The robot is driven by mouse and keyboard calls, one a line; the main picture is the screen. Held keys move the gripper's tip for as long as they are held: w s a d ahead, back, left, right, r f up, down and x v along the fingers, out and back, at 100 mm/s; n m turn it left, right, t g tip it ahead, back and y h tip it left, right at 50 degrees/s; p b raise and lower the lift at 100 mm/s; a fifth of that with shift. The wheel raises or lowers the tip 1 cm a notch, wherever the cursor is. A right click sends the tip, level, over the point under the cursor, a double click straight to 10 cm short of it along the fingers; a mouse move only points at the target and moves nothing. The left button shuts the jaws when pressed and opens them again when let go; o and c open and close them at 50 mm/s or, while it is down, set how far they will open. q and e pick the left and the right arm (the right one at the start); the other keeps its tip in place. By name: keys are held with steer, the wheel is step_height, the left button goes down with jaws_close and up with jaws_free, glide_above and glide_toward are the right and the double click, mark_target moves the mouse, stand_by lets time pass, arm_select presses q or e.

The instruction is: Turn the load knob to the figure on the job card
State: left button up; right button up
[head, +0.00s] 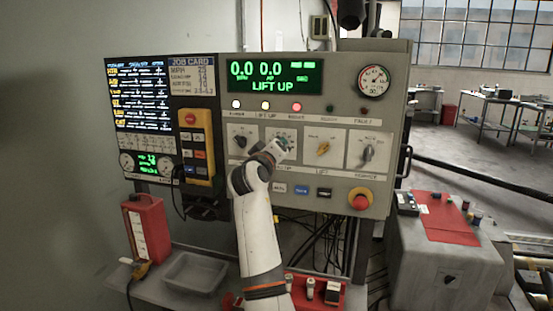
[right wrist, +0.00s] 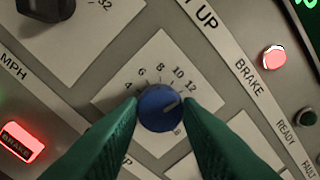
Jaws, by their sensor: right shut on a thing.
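My right gripper (head: 277,146) reaches up to the control panel (head: 230,115). In the right wrist view its green fingers (right wrist: 162,118) are shut on a blue knob (right wrist: 160,110), one on each side. The knob sits on a pale dial plate (right wrist: 165,62) with figures including 4, 6, 8, 10 and 12. In the head view the arm and fingers hide most of this knob. The job card (head: 192,75) hangs at the upper left; its figures are too small to read. My left gripper is out of view.
The green display (head: 275,77) reads 0.0, 0.0 and LIFT UP. A red stop button (head: 360,201) and yellow pendant (head: 196,145) stand out nearby.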

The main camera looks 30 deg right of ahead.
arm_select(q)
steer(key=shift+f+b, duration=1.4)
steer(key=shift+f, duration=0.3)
arm_select(e)
steer(key=shift+f+m, duration=0.15)
steer(key=shift+m, duration=2.45)
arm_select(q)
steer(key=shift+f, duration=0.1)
arm_select(e)
steer(key=o, duration=1)
